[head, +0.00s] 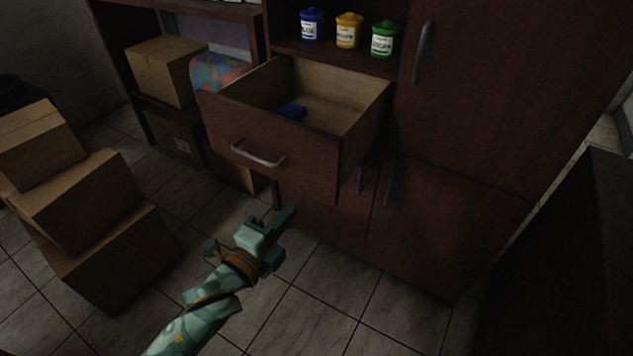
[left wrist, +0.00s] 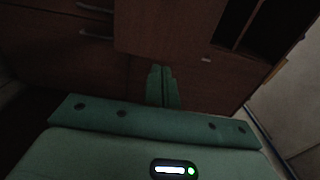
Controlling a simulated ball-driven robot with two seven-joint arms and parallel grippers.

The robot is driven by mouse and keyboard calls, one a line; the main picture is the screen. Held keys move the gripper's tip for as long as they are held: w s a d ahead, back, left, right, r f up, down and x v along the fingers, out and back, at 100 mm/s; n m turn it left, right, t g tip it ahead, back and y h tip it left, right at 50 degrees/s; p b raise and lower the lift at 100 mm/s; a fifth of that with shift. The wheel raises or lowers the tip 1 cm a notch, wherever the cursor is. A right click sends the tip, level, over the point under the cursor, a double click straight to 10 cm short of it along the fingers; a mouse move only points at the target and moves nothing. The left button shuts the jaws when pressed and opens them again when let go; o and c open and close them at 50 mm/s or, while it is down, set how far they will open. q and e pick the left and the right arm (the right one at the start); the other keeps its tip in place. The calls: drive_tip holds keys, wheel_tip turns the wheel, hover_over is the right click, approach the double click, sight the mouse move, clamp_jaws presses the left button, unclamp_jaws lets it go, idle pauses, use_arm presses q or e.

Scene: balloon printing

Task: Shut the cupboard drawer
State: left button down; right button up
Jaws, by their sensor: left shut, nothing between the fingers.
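The cupboard drawer (head: 272,146) stands pulled out from the dark wooden cupboard (head: 461,187), with a curved metal handle (head: 257,155) on its front. A small blue object (head: 292,111) lies inside it. My green left gripper (head: 285,217) is below and in front of the drawer front, apart from it in the head view. Its fingers are closed together with nothing between them. The left wrist view shows the fingers (left wrist: 161,83) together, with dark wooden panels beyond them. My right gripper is in neither view.
Blue (head: 312,25), yellow (head: 348,31) and green (head: 383,40) tubs stand on the shelf above the drawer. Stacked cardboard boxes (head: 88,210) are on the floor at the left. A shelf unit with another box (head: 166,70) adjoins the cupboard. The tiled floor before the cupboard is clear.

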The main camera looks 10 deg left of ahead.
sight(322, 174)
use_arm(q)
drive_tip(key=b+x, duration=0.1)
drive_tip(key=x, duration=0.2)
drive_tip(key=b+x, duration=0.1)
drive_tip(key=x, duration=0.2)
drive_tip(key=b+x, duration=0.1)
drive_tip(key=x, duration=0.2)
drive_tip(key=shift+w+f+b, duration=0.3)
drive_tip(key=shift+b, duration=0.1)
drive_tip(key=shift+w+d+r, duration=0.1)
drive_tip(key=shift+w+d, duration=0.1)
drive_tip(key=shift+w, duration=0.2)
drive_tip(key=shift+r, duration=0.1)
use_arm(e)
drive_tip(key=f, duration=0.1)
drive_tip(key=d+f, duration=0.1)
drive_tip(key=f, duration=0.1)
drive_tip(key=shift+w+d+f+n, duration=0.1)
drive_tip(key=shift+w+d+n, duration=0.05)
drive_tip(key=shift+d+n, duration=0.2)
